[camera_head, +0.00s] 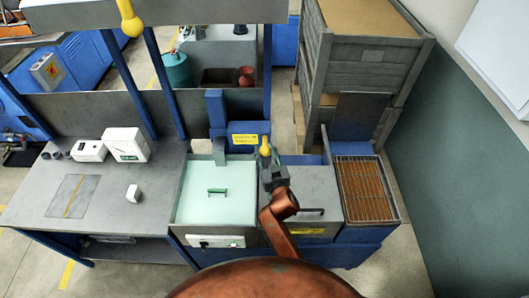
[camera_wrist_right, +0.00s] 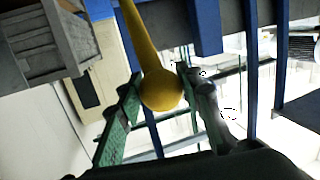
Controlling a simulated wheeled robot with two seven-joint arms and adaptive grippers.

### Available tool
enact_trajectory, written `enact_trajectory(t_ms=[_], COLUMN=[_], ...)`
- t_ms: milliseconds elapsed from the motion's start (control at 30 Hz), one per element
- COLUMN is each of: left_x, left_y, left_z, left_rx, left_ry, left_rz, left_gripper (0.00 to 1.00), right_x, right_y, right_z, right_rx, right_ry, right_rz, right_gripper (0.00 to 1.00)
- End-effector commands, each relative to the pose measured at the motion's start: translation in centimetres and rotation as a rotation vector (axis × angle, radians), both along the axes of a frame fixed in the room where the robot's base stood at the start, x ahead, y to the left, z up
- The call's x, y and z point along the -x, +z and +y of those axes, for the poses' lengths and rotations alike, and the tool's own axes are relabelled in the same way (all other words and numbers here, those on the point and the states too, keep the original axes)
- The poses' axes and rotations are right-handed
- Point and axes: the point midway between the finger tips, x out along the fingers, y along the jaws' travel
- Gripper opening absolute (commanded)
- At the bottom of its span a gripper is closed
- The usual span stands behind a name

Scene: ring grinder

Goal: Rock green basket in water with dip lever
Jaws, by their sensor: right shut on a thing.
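The dip lever's yellow knob (camera_head: 265,146) stands beside the right rear of the water tank (camera_head: 214,219). My right gripper (camera_head: 268,160) is shut on this knob; its fingers lie on both sides of the yellow ball (camera_wrist_right: 162,90) in the right wrist view. The lever's yellow rod (camera_wrist_right: 136,30) runs up from the ball there. A small dark green handle (camera_head: 217,191) shows in the pale green water of the tank. The rest of the green basket cannot be made out. My left gripper is not in view.
A grey lid with a dark handle (camera_head: 308,211) lies right of the tank, then an orange-brown grate (camera_head: 364,188). White boxes (camera_head: 125,144) stand on the left bench. Another yellow knob (camera_head: 131,26) hangs at upper left. Blue posts (camera_head: 174,82) rise behind the bench.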

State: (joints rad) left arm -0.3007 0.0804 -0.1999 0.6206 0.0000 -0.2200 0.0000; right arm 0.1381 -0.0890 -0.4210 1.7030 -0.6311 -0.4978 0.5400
Motion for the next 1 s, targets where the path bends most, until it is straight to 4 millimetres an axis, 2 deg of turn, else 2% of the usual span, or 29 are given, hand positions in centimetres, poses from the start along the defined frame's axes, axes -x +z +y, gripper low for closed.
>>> enact_trajectory(t_ms=[33,300,633,767,1000], left_x=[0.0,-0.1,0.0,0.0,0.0], left_y=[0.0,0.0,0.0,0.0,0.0], left_z=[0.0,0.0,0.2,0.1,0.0], left_rx=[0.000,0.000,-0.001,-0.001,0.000], left_ry=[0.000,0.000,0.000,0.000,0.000], left_rz=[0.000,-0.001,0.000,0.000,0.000], left_gripper=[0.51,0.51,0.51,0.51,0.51], right_x=[-0.1,0.0,0.5,2.2,7.1], right_y=[0.8,0.5,0.3,0.5,1.1], right_z=[0.0,0.0,0.0,-0.4,-1.3], right_rx=[-0.002,-0.001,-0.001,-0.001,-0.002], right_ry=[0.002,0.002,0.001,0.000,0.000], right_rz=[-0.016,-0.009,-0.006,-0.004,-0.004], right_gripper=[0.34,0.51,0.51,0.51,0.51])
